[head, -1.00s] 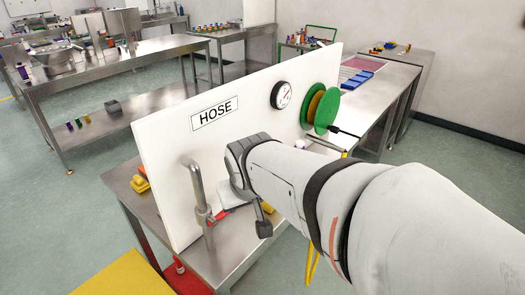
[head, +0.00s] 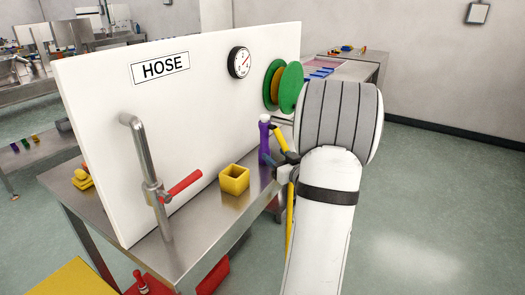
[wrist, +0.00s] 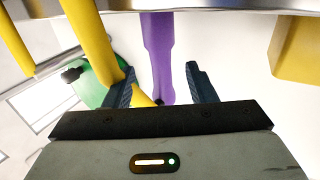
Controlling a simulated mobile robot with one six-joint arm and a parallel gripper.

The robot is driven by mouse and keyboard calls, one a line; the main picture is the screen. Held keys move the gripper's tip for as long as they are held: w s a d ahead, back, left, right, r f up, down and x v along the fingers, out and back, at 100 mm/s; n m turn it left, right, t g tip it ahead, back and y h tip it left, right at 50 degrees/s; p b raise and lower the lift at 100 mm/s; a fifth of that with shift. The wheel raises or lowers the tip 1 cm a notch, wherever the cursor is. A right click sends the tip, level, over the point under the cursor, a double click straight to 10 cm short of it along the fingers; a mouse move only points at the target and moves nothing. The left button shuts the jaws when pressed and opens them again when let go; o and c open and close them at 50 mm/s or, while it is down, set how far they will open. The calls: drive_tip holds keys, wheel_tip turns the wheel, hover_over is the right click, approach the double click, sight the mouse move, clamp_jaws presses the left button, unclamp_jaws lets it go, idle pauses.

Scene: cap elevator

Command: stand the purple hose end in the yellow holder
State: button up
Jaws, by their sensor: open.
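The purple hose end (head: 264,142) stands upright with a pale tip, near the right end of the steel bench in the head view. In the wrist view the purple hose end (wrist: 158,50) shows between my two open fingers, with a gap on each side. My gripper (head: 284,163) is just right of it, its fingers partly hidden; it also shows in the wrist view (wrist: 160,88). The yellow holder (head: 234,181), a square open-topped box, sits empty on the bench to the left. It shows at the right of the wrist view (wrist: 298,50).
A yellow hose (head: 290,220) hangs beside my gripper and crosses the left of the wrist view (wrist: 92,38). A white HOSE panel (head: 120,120) stands behind, with a gauge (head: 239,62) and green reel (head: 290,86). A steel pipe (head: 143,165) with a red lever (head: 182,186) stands left.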

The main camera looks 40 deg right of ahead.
sight(267, 147)
drive_tip(key=w, duration=0.7)
drive_tip(key=shift+w+d+r+p, duration=0.2)
drive_tip(key=shift+w+d+p, duration=0.1)
drive_tip(key=shift+d+p, duration=0.05)
drive_tip(key=shift+c, duration=0.4)
clamp_jaws()
